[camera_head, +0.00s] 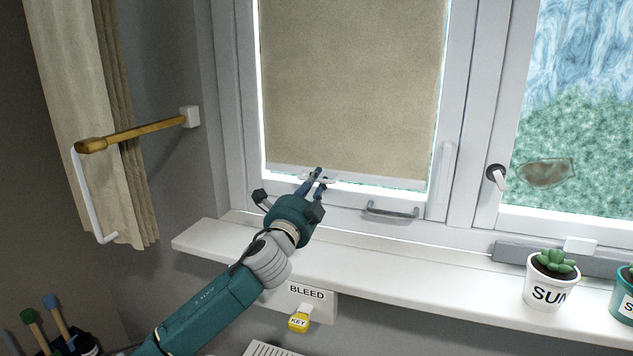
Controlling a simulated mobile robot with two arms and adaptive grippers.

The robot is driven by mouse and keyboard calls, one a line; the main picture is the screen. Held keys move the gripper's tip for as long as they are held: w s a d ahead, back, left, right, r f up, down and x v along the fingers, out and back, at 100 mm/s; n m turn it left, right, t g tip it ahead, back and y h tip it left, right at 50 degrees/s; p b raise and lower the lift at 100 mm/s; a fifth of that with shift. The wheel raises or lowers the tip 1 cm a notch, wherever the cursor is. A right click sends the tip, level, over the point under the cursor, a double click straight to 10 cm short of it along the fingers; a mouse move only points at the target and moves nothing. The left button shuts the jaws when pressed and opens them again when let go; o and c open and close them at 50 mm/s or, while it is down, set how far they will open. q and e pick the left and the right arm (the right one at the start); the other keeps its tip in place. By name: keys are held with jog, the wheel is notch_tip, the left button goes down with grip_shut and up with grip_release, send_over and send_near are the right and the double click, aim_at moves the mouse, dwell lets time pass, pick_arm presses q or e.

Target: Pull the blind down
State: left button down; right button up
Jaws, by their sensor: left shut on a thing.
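A beige roller blind (352,85) covers almost all of the left window pane, with a thin bright strip of glass showing below it. A white bottom bar (385,184) runs along its lower edge. My left gripper (319,178) is at this lower edge, left of its middle, with its dark fingers pointing up. It is shut on what looks like a small pale pull tab at the bar, mostly hidden by the fingers. My right gripper is not in view.
A white sill (400,274) runs below the window, with potted succulents (551,280) at the right. A grey handle (391,210) is on the lower frame. A curtain (85,110) and brass rod (140,132) are at the left.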

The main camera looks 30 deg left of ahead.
pick_arm(q)
jog(key=shift+d+f, duration=0.1)
jog(key=shift+f, duration=0.45)
jog(key=c, duration=1.9)
grip_release()
jog(key=shift+o, duration=0.9)
jog(key=shift+s+r, duration=0.1)
jog(key=shift+r, duration=0.1)
jog(key=v, duration=1.2)
